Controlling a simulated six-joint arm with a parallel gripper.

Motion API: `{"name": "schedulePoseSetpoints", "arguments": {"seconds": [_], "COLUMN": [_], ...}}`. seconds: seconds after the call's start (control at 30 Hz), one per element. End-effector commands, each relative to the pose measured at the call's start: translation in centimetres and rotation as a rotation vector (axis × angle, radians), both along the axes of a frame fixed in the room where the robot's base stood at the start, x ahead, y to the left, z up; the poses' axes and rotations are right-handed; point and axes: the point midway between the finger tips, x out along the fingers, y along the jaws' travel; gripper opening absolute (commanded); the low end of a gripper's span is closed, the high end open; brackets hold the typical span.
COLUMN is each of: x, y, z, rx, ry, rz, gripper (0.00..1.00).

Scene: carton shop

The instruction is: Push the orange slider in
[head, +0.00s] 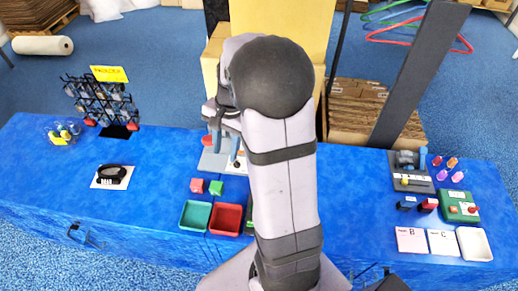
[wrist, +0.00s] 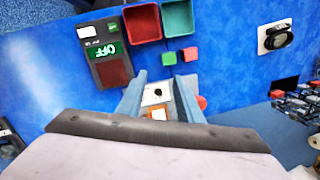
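My gripper (wrist: 160,95) is open in the wrist view, its two blue fingers apart with nothing held between them. Beyond and between the fingers lies a light grey board (wrist: 155,98) with a black knob on a white plate. A small orange-and-white part (wrist: 158,114), possibly the orange slider, shows on that board near the gripper body, which cuts off the view below it. In the head view my gripper (head: 227,146) is over the grey board (head: 212,162), and my arm hides part of it. The slider cannot be made out there. Contact cannot be told.
Red (head: 226,219) and green (head: 195,216) trays and two small cubes lie in front of the board. A dark panel reading OFF (wrist: 108,52) is beside the trays. A rack (head: 105,105) stands left; another device board (head: 410,172) is right. A red round part (wrist: 202,102) adjoins the board.

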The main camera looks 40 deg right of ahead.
Motion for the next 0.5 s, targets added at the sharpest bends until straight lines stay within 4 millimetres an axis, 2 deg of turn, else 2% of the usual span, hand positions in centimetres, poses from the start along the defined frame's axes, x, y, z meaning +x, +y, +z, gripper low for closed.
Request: {"name": "schedulePoseSetpoints", "arguments": {"seconds": [0.03,0.2,0.4,0.5], "x": [1.5,4.9,6.3,6.5], "y": [-2.4,-10.0,-17.3,-19.5], "z": [-2.9,-7.4,-11.5,-12.6], "rx": [0.027,0.13,0.239,0.276], "ry": [0.007,0.029,0.049,0.056], "rz": [-0.146,-0.612,-1.009,-1.127], "gripper": [0.33,0.33,0.33,0.33]}}
